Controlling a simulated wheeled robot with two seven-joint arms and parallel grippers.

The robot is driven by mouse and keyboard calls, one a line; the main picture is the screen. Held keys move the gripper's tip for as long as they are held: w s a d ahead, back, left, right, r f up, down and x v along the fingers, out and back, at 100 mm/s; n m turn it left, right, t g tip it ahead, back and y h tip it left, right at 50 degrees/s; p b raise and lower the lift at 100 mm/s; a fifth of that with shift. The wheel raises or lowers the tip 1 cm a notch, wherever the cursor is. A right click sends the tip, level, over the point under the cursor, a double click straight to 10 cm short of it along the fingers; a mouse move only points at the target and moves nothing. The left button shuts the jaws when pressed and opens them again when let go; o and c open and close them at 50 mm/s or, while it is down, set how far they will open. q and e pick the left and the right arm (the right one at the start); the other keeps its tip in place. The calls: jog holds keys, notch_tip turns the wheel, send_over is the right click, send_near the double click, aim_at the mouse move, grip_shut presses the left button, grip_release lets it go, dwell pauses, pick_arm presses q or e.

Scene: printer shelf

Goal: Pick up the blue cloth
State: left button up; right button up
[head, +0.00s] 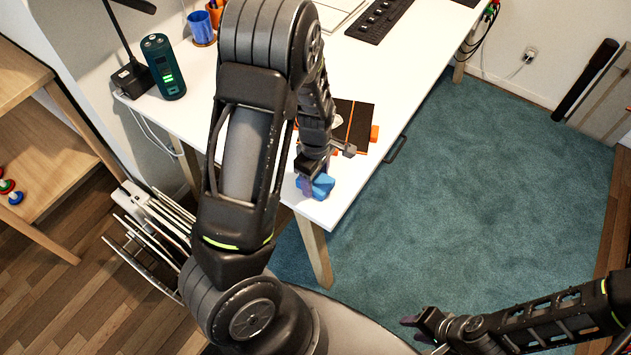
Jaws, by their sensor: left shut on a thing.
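The blue cloth (318,186) is a small crumpled bundle at the near corner of the white desk (340,80). My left gripper (309,184) points down at it and is shut on the cloth, with part of the cloth showing to the right of the fingers. I cannot tell whether the cloth still touches the desk top. My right gripper (412,325) is low at the bottom right, over the floor and away from the desk. Its fingers are small and seen from the side, so its opening is unclear.
A black notebook with an orange band (357,120) lies just behind my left gripper. A dark green device (164,66), a blue cup (201,27) and a black keyboard (378,18) stand farther back. The teal carpet (500,170) is clear.

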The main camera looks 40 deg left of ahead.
aim_at(316, 179)
pick_arm(q)
jog(key=c, duration=0.3)
notch_tip(316, 179, up, 10)
jog(key=shift+p, duration=0.4)
dwell(0.4)
